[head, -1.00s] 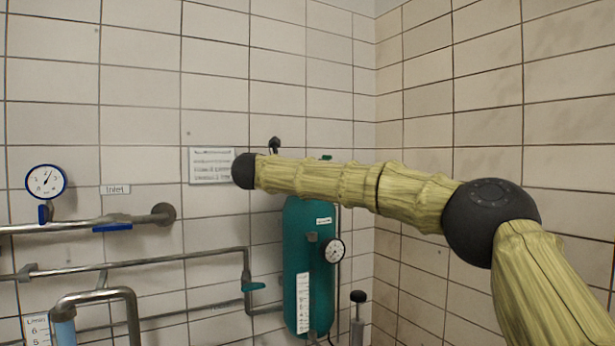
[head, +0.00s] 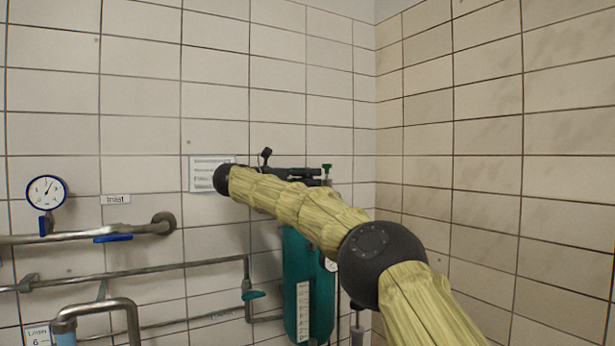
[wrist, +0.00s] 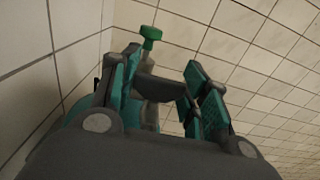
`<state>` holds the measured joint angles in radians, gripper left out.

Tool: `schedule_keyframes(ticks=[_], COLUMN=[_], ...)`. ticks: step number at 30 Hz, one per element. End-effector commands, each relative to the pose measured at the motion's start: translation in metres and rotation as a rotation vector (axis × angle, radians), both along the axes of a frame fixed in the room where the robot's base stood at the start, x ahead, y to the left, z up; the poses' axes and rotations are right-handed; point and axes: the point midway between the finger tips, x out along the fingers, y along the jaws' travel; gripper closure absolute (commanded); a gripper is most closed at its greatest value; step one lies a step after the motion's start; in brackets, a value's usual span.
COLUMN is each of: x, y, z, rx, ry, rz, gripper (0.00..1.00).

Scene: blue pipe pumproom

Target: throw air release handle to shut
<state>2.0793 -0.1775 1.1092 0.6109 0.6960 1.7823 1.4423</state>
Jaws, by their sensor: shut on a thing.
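The teal tank (head: 308,265) stands against the back wall near the corner, its upper part hidden by my arm. A green-topped fitting (head: 327,169) rises above it; its green cap (wrist: 151,35) shows beyond the fingers in the wrist view. My gripper (head: 312,173) shows dark above my arm, reaching right to this fitting. In the wrist view, my gripper (wrist: 163,80) has a teal-padded finger on each side of a dark bar (wrist: 160,88), which looks like the air release handle. The jaws are shut on it. The handle's far end and pivot are unclear.
Pipes (head: 130,275) with blue and teal levers run along the wall at left, below a round gauge (head: 46,192). A white notice (head: 205,172) hangs behind my arm. The right tiled wall (head: 470,150) is close by.

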Motion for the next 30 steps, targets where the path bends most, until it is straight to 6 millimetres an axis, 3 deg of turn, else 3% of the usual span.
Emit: schedule_keyframes(ticks=[15, 16, 19, 30], x=[-0.0001, -0.0001, -0.0001, -0.0009], y=[-0.0009, -0.0009, -0.0007, 0.0018], z=[0.0013, 0.0013, 0.0011, 0.0002], rx=[0.000, 0.000, 0.000, 0.000], ry=[-0.001, -0.001, -0.001, 0.000], rz=[-0.012, -0.012, -0.011, -0.010], gripper=[0.79, 0.49, 0.32, 0.32])
